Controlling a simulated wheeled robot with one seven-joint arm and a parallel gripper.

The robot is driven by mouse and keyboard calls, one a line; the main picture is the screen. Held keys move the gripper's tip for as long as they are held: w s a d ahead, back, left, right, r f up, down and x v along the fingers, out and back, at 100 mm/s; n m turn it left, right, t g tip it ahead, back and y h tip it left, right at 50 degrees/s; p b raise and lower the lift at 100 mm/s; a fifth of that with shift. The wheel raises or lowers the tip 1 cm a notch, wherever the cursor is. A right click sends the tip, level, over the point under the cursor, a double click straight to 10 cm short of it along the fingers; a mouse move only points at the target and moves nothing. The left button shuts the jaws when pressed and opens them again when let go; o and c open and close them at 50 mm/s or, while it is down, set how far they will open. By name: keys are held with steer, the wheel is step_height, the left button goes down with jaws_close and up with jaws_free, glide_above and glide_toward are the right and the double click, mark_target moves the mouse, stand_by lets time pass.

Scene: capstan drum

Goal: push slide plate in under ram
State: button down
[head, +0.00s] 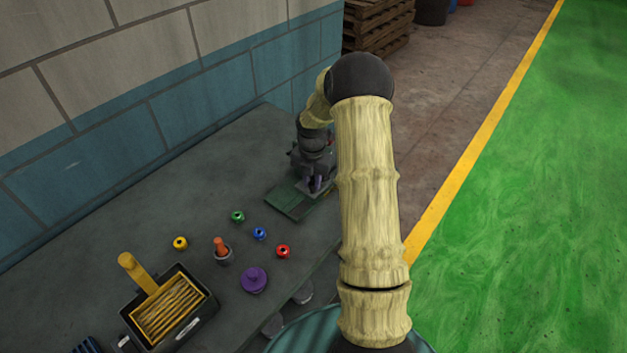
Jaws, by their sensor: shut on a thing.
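My gripper (316,184) is at the far part of the bench, pointing down, with its fingertips close together at a small grey slide plate (314,192). The jaws are shut on it, though the grip itself is small and partly covered. The slide plate is at the right end of a flat dark green base (288,203) on the bench. I cannot make out the ram; my gripper and arm cover that area. How far the plate is in cannot be told.
On the grey bench (190,212) stand yellow, green, blue and red small rings, an orange-topped piece (221,250), a purple knobbed disc (254,280) and a black box (168,308) with a yellow handle. A block wall (170,90) bounds the left side.

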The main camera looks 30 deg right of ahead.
steer(key=shift+w+d+r, duration=0.15)
steer(key=shift+d, duration=0.05)
steer(key=c, duration=1.3)
jaws_free()
steer(key=shift+d, duration=0.1)
steer(key=shift+o, duration=0.2)
step_height(320, 180, up, 17)
steer(key=b, duration=0.1)
steer(key=shift+r, duration=0.15)
